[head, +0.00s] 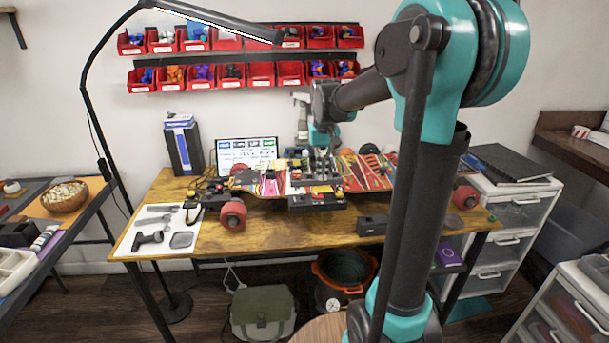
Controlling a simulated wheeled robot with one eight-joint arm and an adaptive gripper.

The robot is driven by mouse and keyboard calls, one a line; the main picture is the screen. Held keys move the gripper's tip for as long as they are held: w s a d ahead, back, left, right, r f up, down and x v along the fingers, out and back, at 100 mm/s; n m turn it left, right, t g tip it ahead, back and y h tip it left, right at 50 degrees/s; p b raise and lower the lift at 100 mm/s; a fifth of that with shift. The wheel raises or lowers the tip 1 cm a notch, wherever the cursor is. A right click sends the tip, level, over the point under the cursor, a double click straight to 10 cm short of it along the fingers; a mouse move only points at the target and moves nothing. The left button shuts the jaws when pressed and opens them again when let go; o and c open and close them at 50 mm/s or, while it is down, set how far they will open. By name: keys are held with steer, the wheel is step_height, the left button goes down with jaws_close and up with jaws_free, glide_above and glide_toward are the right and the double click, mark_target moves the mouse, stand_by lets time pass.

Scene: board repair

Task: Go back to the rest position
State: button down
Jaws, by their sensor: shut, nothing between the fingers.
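My arm rises on the right of the head view and bends left over the wooden workbench (262,238). My gripper (326,170) hangs pointing down, over the middle of a colourful skateboard (370,178). It is shut with nothing seen in it. The fingertips are small in the picture, and I cannot tell whether they touch anything on the board. The skateboard lies across the bench with red wheels (233,215) at its left end. My arm hides part of its right side.
A black lamp (88,90) arches over the bench from the left. Red bins (229,77) line the wall behind. A white tool mat (135,240) lies at the bench's left. A drawer unit (507,220) stands at the right. A green bag (262,312) sits on the floor.

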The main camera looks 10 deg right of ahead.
steer(key=s+d+f+t, duration=0.2)
steer(key=s+f, duration=0.5)
steer(key=s, duration=0.3)
steer(key=s+d+f+t, duration=0.1)
steer(key=s+f+t, duration=0.1)
steer(key=s+f, duration=0.6)
steer(key=s, duration=0.3)
steer(key=shift+s+d, duration=0.2)
steer(key=shift+d, duration=0.2)
